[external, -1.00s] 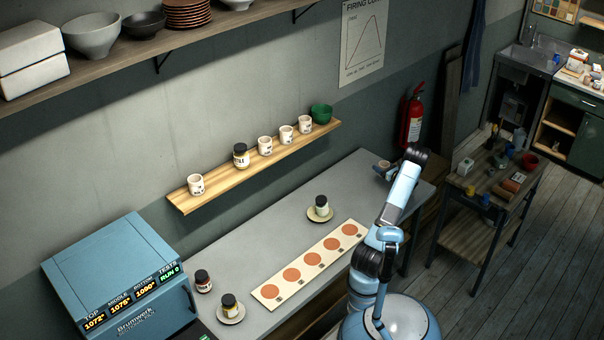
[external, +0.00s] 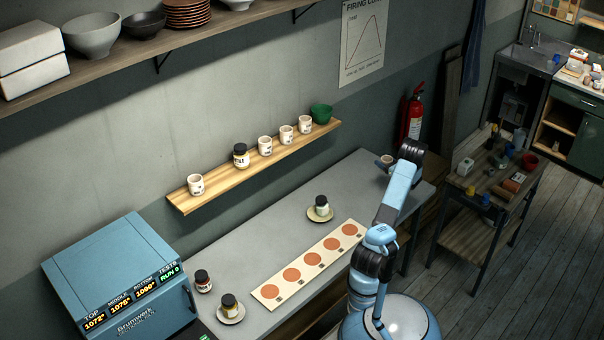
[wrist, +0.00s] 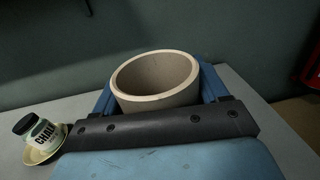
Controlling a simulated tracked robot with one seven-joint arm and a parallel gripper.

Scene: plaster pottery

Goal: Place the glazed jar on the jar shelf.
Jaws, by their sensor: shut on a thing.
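A cream, open-topped cylindrical jar (wrist: 155,97) sits upright between the blue fingers of my gripper (wrist: 158,90) in the wrist view. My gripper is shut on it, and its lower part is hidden. In the external view the held jar (external: 387,160) shows small, left of my wrist, over the far right end of the grey table. Whether it touches the table is unclear. The wooden jar shelf (external: 215,190) is on the wall to the left, apart from my gripper.
A blue kiln (external: 120,270) stands left. A higher shelf (external: 110,70) overhangs.

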